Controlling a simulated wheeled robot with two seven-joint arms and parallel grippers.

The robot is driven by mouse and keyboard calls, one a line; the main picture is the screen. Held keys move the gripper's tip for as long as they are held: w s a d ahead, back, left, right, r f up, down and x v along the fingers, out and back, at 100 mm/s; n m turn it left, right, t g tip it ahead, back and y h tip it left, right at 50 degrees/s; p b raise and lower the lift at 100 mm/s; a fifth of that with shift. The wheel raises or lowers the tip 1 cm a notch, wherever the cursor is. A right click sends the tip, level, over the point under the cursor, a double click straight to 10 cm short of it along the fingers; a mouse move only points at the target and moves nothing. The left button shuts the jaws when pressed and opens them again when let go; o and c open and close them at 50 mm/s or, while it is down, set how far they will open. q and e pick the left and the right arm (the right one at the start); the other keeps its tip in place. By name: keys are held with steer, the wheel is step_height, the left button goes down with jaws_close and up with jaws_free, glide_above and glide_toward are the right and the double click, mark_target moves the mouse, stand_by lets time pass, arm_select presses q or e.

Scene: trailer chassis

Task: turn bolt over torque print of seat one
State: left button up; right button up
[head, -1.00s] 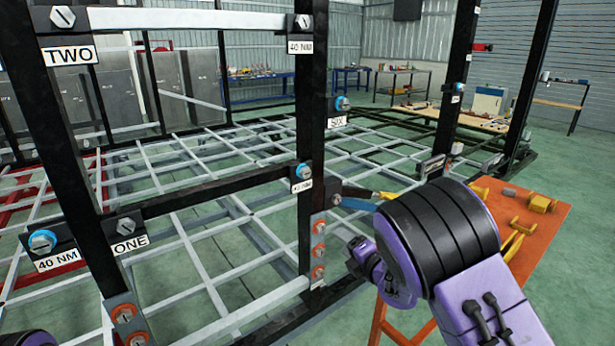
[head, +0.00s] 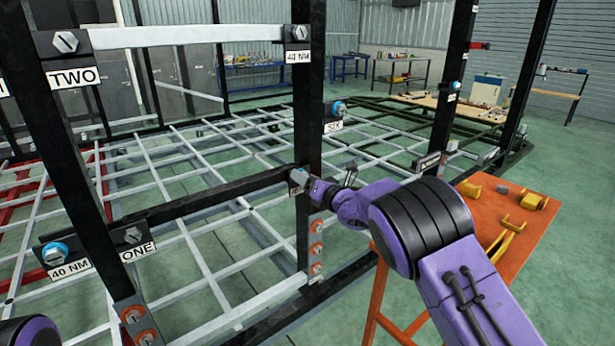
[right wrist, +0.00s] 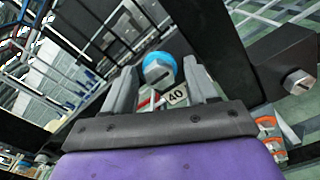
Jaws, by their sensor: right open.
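The seat plate (head: 92,252) with the ONE print (head: 138,250) is at the lower left in the head view. A blue-collared bolt (head: 54,252) sits over its 40 NM print (head: 70,268), and a plain grey bolt (head: 132,235) over ONE. My right gripper (head: 299,180) is away from that plate, at the middle post. In the right wrist view, the right gripper (right wrist: 160,85) is open, with a blue-collared slotted bolt (right wrist: 157,70) between or just beyond its fingertips. A print reading 40 (right wrist: 176,95) lies below that bolt. Contact cannot be told. My left gripper is out of view.
A dark crossbar (head: 215,195) runs from the ONE plate to the middle post (head: 309,110). TWO (head: 73,77) and SIX (head: 333,127) prints mark other bolts. An orange table (head: 490,225) with yellow parts stands right. A plain bolt (right wrist: 298,82) is right of the gripper.

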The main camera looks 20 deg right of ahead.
steer(key=shift+c, duration=0.3)
steer(key=c, duration=1)
